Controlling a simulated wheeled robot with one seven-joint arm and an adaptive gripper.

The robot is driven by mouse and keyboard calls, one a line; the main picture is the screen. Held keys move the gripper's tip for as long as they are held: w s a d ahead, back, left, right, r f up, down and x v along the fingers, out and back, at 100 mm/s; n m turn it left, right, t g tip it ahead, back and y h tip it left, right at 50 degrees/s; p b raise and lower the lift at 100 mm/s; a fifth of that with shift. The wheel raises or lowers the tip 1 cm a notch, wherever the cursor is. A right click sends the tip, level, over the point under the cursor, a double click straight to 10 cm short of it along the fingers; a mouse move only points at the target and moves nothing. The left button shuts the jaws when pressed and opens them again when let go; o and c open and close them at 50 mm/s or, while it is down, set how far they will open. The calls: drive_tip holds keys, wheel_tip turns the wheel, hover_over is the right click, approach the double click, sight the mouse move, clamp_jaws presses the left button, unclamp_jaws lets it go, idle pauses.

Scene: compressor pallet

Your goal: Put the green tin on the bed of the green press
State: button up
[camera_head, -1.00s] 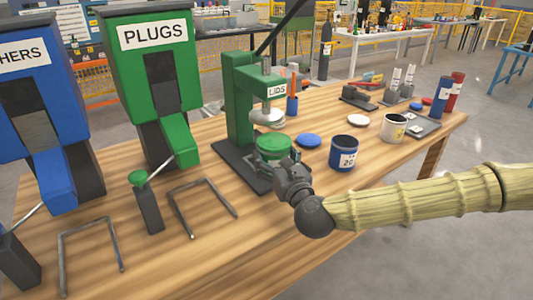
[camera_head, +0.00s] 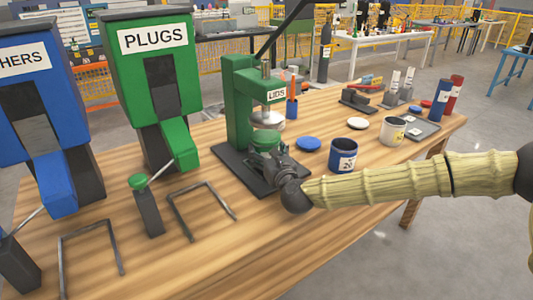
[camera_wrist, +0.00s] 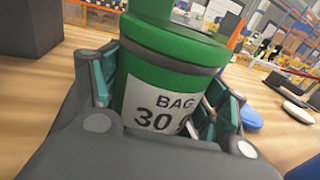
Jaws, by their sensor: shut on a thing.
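The green tin (camera_wrist: 172,70) is between the fingers of my gripper (camera_wrist: 165,100) in the wrist view, upright, with a white label reading "BAG 30". In the head view the tin (camera_head: 264,138) is mostly hidden by my gripper (camera_head: 268,160); only its top shows. My gripper is shut on it. The green press (camera_head: 238,100), marked "LIDS", stands behind, with its round metal head (camera_head: 267,118) just above the tin. Its dark bed (camera_head: 232,167) lies below. I cannot tell whether the tin touches the bed.
A blue lid (camera_head: 308,143) and a blue tin (camera_head: 343,155) stand right of the press. A white tin (camera_head: 392,131) and a white lid (camera_head: 358,123) are farther right. The green PLUGS dispenser (camera_head: 150,75) and a metal bracket (camera_head: 203,208) are to the left.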

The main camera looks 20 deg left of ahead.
drive_tip(key=shift+f, duration=0.4)
drive_tip(key=shift+f, duration=0.15)
drive_tip(key=o, duration=1.3)
drive_tip(key=shift+r, duration=0.2)
drive_tip(key=v, duration=1.2)
